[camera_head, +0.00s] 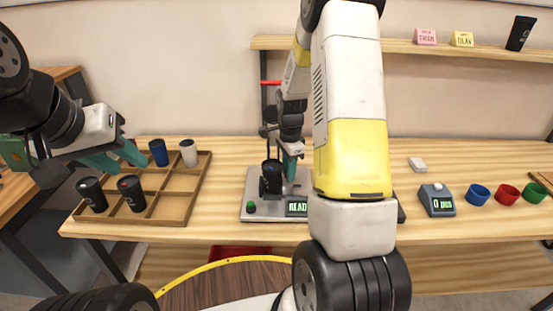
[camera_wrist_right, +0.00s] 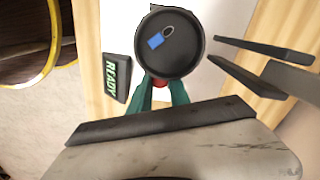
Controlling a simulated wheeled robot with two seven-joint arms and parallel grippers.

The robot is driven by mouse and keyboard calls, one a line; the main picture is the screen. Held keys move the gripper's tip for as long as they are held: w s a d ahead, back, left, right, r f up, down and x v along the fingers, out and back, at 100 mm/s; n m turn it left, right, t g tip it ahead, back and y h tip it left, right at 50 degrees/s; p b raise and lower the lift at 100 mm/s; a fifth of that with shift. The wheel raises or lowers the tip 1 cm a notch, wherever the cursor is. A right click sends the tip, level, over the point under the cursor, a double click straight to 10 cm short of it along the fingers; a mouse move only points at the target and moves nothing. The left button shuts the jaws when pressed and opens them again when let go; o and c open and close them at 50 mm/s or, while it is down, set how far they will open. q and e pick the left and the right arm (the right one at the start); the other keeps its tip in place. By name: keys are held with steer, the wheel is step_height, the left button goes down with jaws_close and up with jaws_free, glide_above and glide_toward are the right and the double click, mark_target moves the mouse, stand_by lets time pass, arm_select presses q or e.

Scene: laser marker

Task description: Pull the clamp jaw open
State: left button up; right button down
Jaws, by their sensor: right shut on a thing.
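The laser marker's pale base (camera_head: 265,215) stands mid-table, with a black round fixture or cup (camera_head: 270,180) on it. My right gripper (camera_head: 289,178) is low, just right of this black part. In the right wrist view, its teal fingers (camera_wrist_right: 160,95) are close together beside a black round top (camera_wrist_right: 174,65) with a blue mark. A small red part (camera_wrist_right: 157,85), seemingly on the clamp jaw, shows between the fingertips; most of the jaw is hidden. My left gripper (camera_head: 133,166) is open and empty above the wooden tray.
The wooden tray (camera_head: 174,208) holds dark, blue and white cups. A lit display (camera_head: 297,208) reads READY. A counter box (camera_head: 437,200) and blue, red and green rings stand at right. The table between marker and tray is clear.

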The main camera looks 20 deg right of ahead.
steer(key=shift+d, duration=0.1)
stand_by(0.4)
steer(key=shift+s+d, duration=0.2)
steer(key=shift+d, duration=0.65)
steer(key=c, duration=1.2)
jaws_free()
steer(key=shift+r, duration=0.1)
step_height(320, 180, up, 8)
